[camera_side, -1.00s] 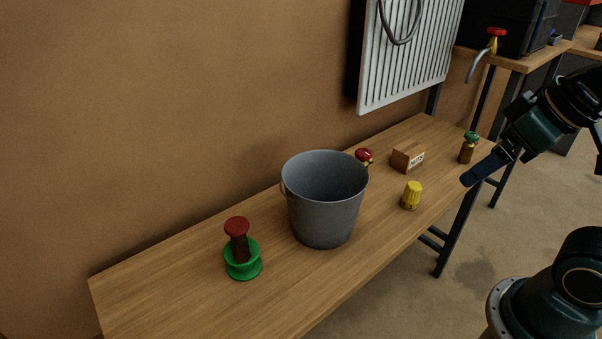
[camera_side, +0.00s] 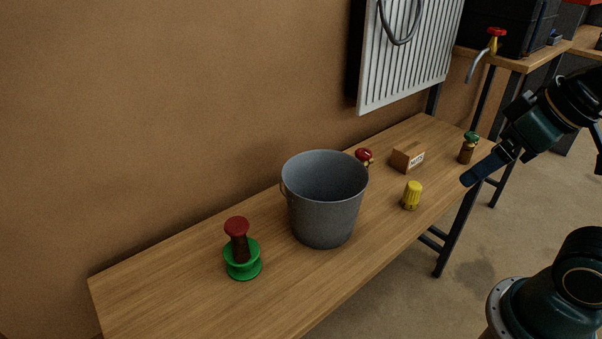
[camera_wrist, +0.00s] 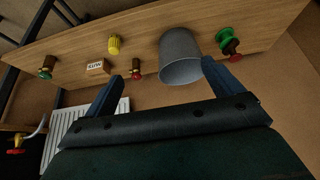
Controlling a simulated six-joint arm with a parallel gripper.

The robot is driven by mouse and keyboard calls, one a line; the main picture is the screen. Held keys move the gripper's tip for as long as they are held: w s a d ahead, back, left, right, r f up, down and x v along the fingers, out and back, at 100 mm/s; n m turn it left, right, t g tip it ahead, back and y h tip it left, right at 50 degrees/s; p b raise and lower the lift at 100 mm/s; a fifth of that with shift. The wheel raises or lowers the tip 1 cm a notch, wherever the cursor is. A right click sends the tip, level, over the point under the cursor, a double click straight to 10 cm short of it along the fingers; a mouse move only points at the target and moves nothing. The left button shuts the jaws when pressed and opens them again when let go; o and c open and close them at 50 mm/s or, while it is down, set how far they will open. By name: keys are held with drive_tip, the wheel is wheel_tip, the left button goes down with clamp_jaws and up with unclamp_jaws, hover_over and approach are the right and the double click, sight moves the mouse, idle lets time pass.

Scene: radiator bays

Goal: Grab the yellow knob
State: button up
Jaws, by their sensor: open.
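The yellow knob (camera_side: 412,195) stands upright on the wooden bench, right of the grey bucket and near the front edge. In the wrist view the yellow knob (camera_wrist: 115,45) is toward the upper left, beyond the fingertips and apart from them. My gripper (camera_side: 470,180) is in the air at the right end of the bench, to the right of the knob. In the wrist view my gripper (camera_wrist: 161,78) shows two blue fingers spread wide with nothing between them.
The grey bucket (camera_side: 325,205) stands mid-bench. A red-topped valve (camera_side: 364,156), a small labelled wooden block (camera_side: 408,157) and a green-topped valve (camera_side: 468,148) stand behind the knob. A green spool with a red-topped piece (camera_side: 242,262) is at left. A white radiator (camera_side: 400,70) hangs on the wall.

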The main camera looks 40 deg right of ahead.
drive_tip(key=c, duration=0.5)
drive_tip(key=shift+w, duration=0.15)
drive_tip(key=n+g, duration=0.4)
drive_tip(key=g, duration=0.2)
hover_over(415, 184)
wheel_tip(415, 184, down, 17)
drive_tip(key=shift+f, duration=0.1)
drive_tip(key=shift+a+f, duration=0.1)
drive_tip(key=shift+f, duration=4.15)
